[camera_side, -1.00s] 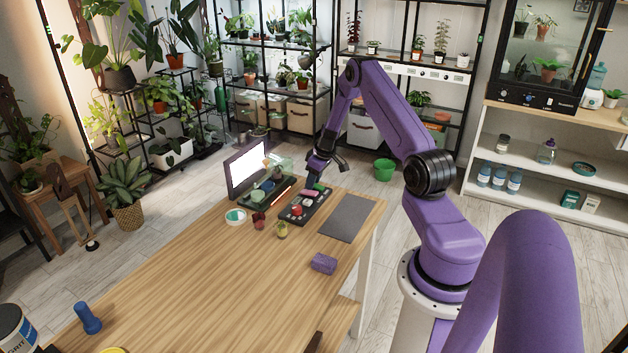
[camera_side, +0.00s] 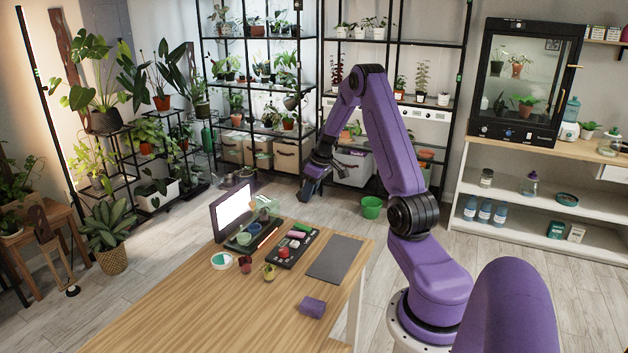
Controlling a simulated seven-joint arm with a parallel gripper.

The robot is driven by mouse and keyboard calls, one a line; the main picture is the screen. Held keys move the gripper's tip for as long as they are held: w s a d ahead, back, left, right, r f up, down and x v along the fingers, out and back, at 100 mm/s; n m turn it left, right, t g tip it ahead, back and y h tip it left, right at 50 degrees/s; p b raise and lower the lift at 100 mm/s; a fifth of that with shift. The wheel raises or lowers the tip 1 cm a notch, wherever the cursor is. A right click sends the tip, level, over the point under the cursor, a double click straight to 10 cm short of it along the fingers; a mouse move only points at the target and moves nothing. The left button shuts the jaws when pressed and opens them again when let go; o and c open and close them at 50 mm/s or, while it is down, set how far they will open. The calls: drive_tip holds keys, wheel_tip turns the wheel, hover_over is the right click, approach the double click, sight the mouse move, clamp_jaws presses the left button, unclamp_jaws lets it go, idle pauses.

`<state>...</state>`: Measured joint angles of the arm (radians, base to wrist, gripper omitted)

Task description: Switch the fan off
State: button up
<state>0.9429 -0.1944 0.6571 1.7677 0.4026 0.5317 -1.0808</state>
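I cannot make out a fan for certain in this view. A black panel (camera_side: 298,252) lies near the far end of the wooden table. It bears a red part (camera_side: 284,252), a pink part (camera_side: 296,234) and a green part, too small to read as on or off. My gripper (camera_side: 309,193) is dark and points down, raised above and beyond the panel's far end and apart from it. I see nothing held in it, but its finger gap is too small to judge.
A lit screen (camera_side: 234,211) stands left of the panel, by a green tray. A white round dish (camera_side: 223,260) and two small pots are nearer. A grey mat (camera_side: 335,259) lies to the right, a purple block (camera_side: 312,307) in front. The near tabletop is clear.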

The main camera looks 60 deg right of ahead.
drive_tip(key=shift+v, duration=2.15)
drive_tip(key=w+a+r+n+y, duration=0.1)
drive_tip(key=w+a+r+n, duration=0.1)
drive_tip(key=a, duration=0.7)
drive_tip(key=w+a+r+n, duration=0.1)
drive_tip(key=a, duration=0.7)
drive_tip(key=s+a+r+n+g, duration=0.1)
drive_tip(key=s+a+n, duration=0.15)
drive_tip(key=a, duration=0.55)
drive_tip(key=s+a+r+n+g, duration=0.1)
drive_tip(key=s+a+r, duration=0.15)
drive_tip(key=a, duration=0.55)
drive_tip(key=s+a+n+g, duration=0.1)
drive_tip(key=s+a+n, duration=0.2)
drive_tip(key=s+a, duration=0.65)
drive_tip(key=s+n, duration=0.3)
drive_tip(key=s, duration=1)
drive_tip(key=shift+s+a+r+h, duration=0.25)
drive_tip(key=shift+a+r+h, duration=0.05)
